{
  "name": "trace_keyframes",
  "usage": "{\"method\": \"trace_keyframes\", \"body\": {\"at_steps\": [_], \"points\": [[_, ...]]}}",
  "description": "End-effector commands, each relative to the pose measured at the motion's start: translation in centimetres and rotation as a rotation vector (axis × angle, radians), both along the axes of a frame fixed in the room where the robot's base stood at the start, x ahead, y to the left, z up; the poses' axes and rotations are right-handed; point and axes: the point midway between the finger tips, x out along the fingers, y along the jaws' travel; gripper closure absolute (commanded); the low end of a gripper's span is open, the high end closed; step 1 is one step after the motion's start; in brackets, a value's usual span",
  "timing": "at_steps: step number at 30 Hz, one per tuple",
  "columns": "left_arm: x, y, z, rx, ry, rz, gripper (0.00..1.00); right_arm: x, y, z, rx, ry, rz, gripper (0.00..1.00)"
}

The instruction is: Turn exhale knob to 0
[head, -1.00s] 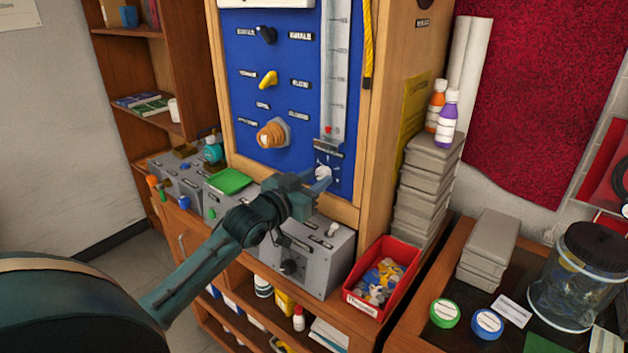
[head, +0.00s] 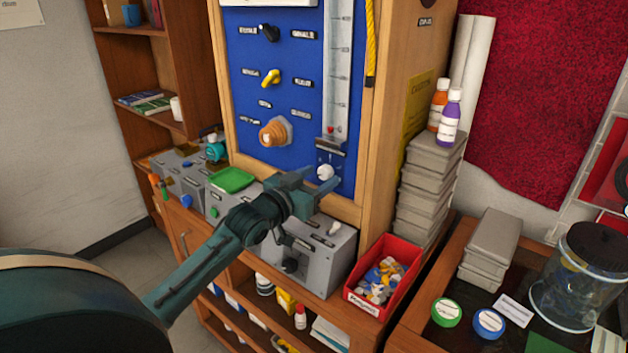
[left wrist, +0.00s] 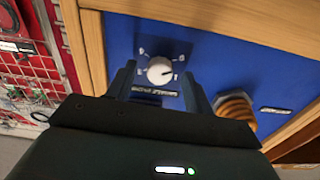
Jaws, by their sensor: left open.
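A small white round knob (head: 325,172) sits low on the right side of the blue panel (head: 305,95), with dial marks around it. In the left wrist view the white knob (left wrist: 160,71) has a dark pointer mark towards its right side. Its label is too blurred to read surely. My left gripper (head: 318,183) is open just in front of the knob. In the left wrist view the fingers of the left gripper (left wrist: 160,84) stand on either side of the knob, with gaps showing. Whether the fingertips reach past its face is unclear. My right gripper is not in view.
The panel also carries a black knob (head: 268,33), a yellow knob (head: 271,78) and an orange-brown knob (head: 275,132). Grey boxes with switches (head: 318,250) stand below. A red bin (head: 352,301) and stacked grey cases (head: 428,185) stand to the right.

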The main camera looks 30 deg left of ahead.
Motion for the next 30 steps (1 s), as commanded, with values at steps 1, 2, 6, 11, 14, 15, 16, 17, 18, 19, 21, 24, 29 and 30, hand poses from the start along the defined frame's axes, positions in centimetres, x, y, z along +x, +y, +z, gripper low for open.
{"method": "trace_keyframes", "body": {"at_steps": [1, 2, 6, 11, 14, 15, 16, 17, 18, 19, 21, 24, 29, 30], "points": [[-0.1, 0.0, 0.0, 0.0, 0.0, 0.0, 0.48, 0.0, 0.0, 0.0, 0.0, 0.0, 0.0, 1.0], [-0.2, 0.0, 0.0, 0.001, 0.0, 0.0, 0.48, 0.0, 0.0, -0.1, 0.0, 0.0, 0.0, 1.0], [-1.6, 0.1, -0.2, 0.001, 0.001, 0.0, 0.48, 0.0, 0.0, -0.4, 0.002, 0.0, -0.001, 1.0], [-4.5, 0.4, -0.4, 0.002, 0.003, 0.0, 0.48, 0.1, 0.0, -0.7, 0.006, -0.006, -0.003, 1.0], [-6.5, 0.5, -0.4, 0.001, 0.004, -0.001, 0.48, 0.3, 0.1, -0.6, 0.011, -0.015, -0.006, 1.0], [-7.3, 0.5, -0.4, 0.0, 0.004, -0.001, 0.48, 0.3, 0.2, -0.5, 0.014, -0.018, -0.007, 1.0], [-7.9, 0.6, -0.4, 0.0, 0.004, -0.001, 0.48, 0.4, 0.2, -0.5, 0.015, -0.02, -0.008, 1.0], [-8.4, 0.6, -0.4, 0.001, 0.005, -0.001, 0.48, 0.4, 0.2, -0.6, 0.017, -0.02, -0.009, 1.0], [-9.1, 0.7, -0.4, 0.0, 0.004, 0.0, 0.48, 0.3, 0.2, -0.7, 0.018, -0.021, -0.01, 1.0], [-9.6, 0.7, -0.3, 0.0, 0.004, -0.001, 0.48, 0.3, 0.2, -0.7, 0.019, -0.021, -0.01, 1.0], [-10.6, 0.8, -0.3, 0.002, 0.003, -0.001, 0.48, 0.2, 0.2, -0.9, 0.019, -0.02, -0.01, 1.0], [-11.8, 0.9, -0.2, 0.0, 0.002, 0.0, 0.48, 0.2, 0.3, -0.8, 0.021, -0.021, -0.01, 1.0], [-12.9, 1.0, -0.1, -0.001, 0.001, 0.0, 0.48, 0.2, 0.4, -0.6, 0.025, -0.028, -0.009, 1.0], [-13.0, 1.0, -0.1, -0.001, 0.001, 0.0, 0.48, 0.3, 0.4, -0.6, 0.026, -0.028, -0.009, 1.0]]}}
